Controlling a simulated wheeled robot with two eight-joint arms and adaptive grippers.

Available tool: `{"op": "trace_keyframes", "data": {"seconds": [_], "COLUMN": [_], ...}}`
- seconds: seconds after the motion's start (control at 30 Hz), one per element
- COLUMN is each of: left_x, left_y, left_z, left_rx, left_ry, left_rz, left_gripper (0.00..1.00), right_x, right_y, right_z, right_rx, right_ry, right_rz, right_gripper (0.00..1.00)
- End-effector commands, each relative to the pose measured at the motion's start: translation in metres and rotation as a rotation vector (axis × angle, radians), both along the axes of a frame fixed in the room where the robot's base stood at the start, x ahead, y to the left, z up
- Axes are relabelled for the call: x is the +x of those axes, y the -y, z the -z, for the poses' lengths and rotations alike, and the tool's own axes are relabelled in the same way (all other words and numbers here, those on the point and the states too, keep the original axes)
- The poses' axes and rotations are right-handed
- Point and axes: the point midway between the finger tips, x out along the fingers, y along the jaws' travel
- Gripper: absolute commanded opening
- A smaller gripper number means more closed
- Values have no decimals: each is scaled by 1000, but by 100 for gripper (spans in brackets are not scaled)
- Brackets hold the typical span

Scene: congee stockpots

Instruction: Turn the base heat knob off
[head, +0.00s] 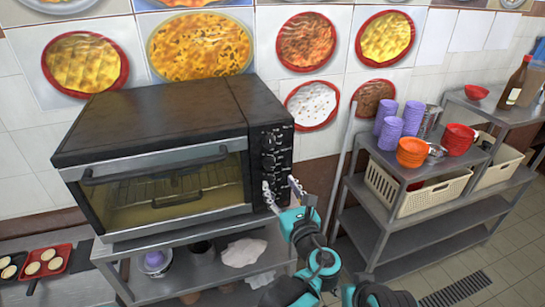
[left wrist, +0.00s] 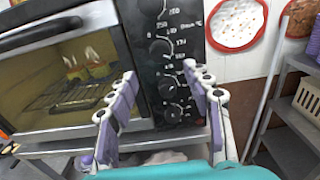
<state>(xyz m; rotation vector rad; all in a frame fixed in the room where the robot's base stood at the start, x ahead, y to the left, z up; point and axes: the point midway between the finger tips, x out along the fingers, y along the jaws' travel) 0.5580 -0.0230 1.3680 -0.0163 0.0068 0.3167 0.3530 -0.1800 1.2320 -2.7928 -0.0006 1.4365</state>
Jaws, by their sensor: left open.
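A black toaster oven (head: 165,160) stands on a metal shelf, with a column of round black knobs on its right-hand panel. In the left wrist view, an upper knob (left wrist: 160,47), a middle knob (left wrist: 167,83) and the lowest knob (left wrist: 172,113) show. The labels are too small to tell which is the base heat knob. My left gripper (head: 282,187) is open before the lower panel. In the left wrist view its purple-padded fingers (left wrist: 160,76) stand either side of the lower knobs, with no clear contact. My right gripper is out of view.
A metal rack (head: 415,215) at the right holds purple and orange cups and a cream basket (head: 415,193). A grey pole (head: 342,160) leans between oven and rack. Inside the oven is a wire rack with food (left wrist: 85,68). A red tray (head: 45,262) lies at lower left.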

Motion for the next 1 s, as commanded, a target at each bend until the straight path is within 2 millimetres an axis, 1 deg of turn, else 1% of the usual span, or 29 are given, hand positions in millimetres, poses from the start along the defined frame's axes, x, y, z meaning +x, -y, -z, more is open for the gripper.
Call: {"op": "trace_keyframes", "data": {"seconds": [0.07,0.17,0.4,0.5,0.63,0.87,0.9,0.97,1.0], "left_x": [5,18,56,66,73,74,74,74,74], "left_y": [2,-3,-16,-19,-21,-21,-21,-21,-21], "left_z": [-2,-1,-1,-2,-1,-1,-1,-1,-1], "left_rx": [24,24,21,20,19,18,18,18,18], "left_ry": [5,5,5,4,4,5,5,5,5], "left_rz": [3,1,0,1,2,3,3,3,3], "left_gripper": [50,50,50,50,50,50,45,29,19], "right_x": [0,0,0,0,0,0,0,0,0], "right_y": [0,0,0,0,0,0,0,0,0], "right_z": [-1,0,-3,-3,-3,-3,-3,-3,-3], "right_rx": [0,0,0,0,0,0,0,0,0], "right_ry": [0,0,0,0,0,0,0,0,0], "right_rz": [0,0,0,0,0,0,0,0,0], "right_gripper": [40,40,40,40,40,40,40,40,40]}}
